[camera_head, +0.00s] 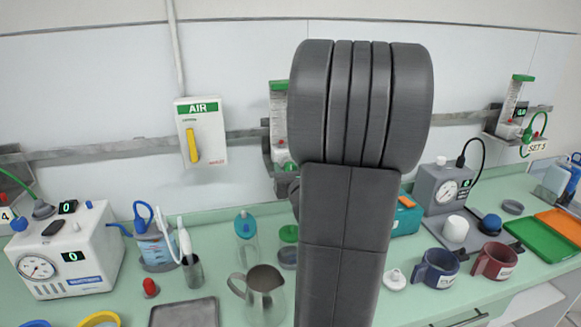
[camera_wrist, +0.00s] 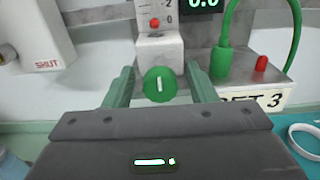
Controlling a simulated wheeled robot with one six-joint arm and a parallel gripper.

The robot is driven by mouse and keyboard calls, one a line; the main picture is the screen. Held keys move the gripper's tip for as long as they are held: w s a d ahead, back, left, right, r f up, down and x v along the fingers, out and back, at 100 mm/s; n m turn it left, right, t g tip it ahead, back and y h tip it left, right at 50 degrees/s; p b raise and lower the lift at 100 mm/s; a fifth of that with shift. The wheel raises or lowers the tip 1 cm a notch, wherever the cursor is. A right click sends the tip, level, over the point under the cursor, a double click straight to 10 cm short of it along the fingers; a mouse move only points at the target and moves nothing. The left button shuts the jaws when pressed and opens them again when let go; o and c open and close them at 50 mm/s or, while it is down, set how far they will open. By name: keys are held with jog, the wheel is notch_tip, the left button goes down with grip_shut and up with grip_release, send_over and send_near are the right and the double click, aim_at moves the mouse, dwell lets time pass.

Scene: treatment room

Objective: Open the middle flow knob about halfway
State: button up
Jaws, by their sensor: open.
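The middle flow knob (camera_wrist: 159,85) is a round green knob with an upright white mark, on the front of a white flowmeter block (camera_wrist: 160,48). The red float sits low in its tube by the 0 mark, and the display (camera_wrist: 203,3) reads 0.0. My gripper (camera_wrist: 160,72) is open, with one finger on each side of the knob and a visible gap on both sides. In the head view my arm covers my gripper and most of the middle flowmeter (camera_head: 279,104); only its left edge shows.
A green hose (camera_wrist: 226,45), a red-capped part (camera_wrist: 261,64) and a SET 3 label (camera_wrist: 262,98) are right of the knob. An AIR box (camera_head: 202,132) hangs on the wall to the left.

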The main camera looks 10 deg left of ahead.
jog(key=c, duration=0.9)
jog(key=shift+c, duration=0.2)
jog(key=shift+f+b, duration=0.1)
jog(key=shift+b, duration=0.45)
jog(key=n+b, duration=0.2)
jog(key=b, duration=0.1)
jog(key=shift+f, duration=0.2)
jog(key=n+b, duration=0.3)
jog(key=b, duration=0.2)
jog(key=shift+a+n+b, duration=0.1)
jog(key=shift+n+b, duration=0.25)
jog(key=shift+n, duration=0.05)
jog(key=n+b, duration=0.4)
jog(key=b, duration=0.1)
jog(key=shift+a+r+n+b, duration=0.1)
jog(key=shift+n+b, duration=0.75)
jog(key=shift+n, duration=0.35)
